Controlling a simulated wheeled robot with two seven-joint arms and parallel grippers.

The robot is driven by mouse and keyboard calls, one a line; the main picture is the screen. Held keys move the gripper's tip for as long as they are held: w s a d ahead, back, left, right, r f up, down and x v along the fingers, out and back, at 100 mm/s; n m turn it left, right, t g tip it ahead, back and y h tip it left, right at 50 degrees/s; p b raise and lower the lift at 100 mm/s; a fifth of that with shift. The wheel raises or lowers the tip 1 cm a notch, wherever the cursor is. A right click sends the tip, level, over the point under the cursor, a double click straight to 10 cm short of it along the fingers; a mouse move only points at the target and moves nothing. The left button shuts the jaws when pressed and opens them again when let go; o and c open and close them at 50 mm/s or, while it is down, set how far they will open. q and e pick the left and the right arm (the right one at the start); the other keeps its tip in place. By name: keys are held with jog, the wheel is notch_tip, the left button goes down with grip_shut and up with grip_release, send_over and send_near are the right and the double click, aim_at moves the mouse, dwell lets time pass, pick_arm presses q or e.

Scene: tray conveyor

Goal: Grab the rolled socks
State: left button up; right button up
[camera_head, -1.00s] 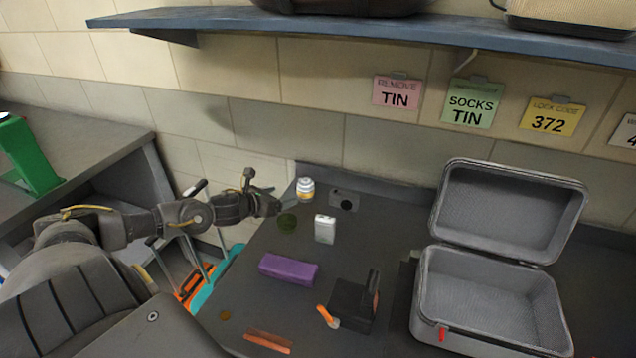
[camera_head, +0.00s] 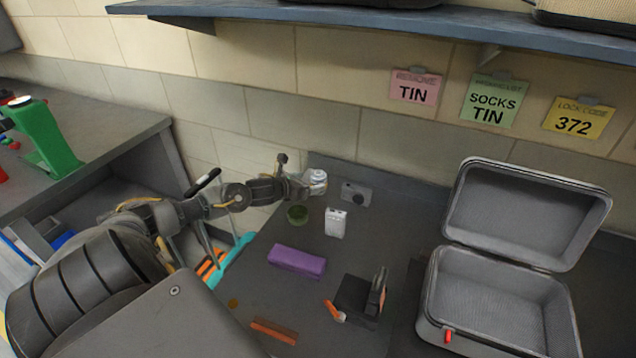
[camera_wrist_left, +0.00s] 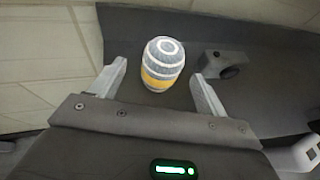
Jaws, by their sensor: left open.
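The rolled socks (camera_head: 317,177) stand upright at the far left corner of the dark table, partly hidden by my left gripper in the head view. In the left wrist view the socks (camera_wrist_left: 162,62) show grey, white and yellow bands and a spiral top. My left gripper (camera_head: 305,187) reaches in from the left, close to the socks. In the wrist view its two fingers (camera_wrist_left: 159,78) are open, one on each side of the socks, with gaps between. My right gripper is not in view.
A purple case (camera_head: 297,261) lies closer. An open grey suitcase (camera_head: 432,300) stands right. The wall (camera_head: 330,135) rises close behind, with note cards above.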

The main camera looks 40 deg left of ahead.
aim_at(313, 180)
pick_arm(q)
jog(key=shift+w, duration=0.4)
jog(key=p+x, duration=0.1)
jog(key=x, duration=0.3)
jog(key=shift+w+d, duration=0.2)
jog(key=c, duration=1.1)
jog(key=shift+r, duration=0.1)
